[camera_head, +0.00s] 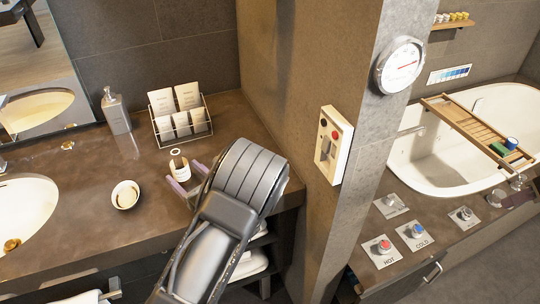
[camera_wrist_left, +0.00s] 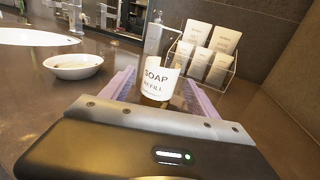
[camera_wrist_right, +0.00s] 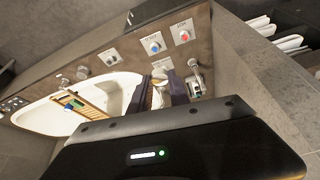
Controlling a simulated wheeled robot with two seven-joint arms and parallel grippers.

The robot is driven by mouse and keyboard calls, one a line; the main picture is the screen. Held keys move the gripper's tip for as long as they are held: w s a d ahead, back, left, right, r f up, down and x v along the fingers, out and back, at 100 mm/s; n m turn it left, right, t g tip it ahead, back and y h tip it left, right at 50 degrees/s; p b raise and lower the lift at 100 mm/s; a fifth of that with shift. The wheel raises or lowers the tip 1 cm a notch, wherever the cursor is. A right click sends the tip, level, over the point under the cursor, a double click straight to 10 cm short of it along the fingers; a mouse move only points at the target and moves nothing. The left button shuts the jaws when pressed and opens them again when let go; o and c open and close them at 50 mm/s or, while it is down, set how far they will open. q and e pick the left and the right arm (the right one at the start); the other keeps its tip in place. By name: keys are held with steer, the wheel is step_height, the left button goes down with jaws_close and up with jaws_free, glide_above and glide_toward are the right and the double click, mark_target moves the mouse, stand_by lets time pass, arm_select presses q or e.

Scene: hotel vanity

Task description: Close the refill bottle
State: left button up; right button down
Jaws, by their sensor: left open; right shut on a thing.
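The soap refill bottle (camera_head: 180,168), amber with a white label, stands upright on the counter. A pale ring with a dark middle shows at its top in the head view; whether it is an open neck or a lid is too small to tell. In the left wrist view the bottle (camera_wrist_left: 158,80) stands between the lilac fingers of my left gripper (camera_head: 188,180), which is open around it. My right gripper (camera_wrist_right: 160,94) shows only in its wrist view, shut on a small pale thing (camera_wrist_right: 158,92) that I cannot identify, facing the bath side.
A white bowl (camera_head: 125,194) and a sink (camera_head: 22,212) lie left of the bottle. A soap dispenser (camera_head: 116,112) and a wire rack of packets (camera_head: 182,118) stand behind. A wall with a gauge (camera_head: 399,65) separates the counter from the bathtub (camera_head: 440,150).

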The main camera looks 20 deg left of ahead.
mark_target(185, 173)
arm_select(q)
steer(key=shift+x, duration=1.55)
arm_select(e)
steer(key=shift+r, duration=0.5)
arm_select(q)
steer(key=shift+c, duration=0.6)
jaws_close()
steer(key=shift+r, duration=0.1)
step_height(185, 173, up, 10)
arm_select(e)
steer(key=shift+f, duration=0.3)
stand_by(0.4)
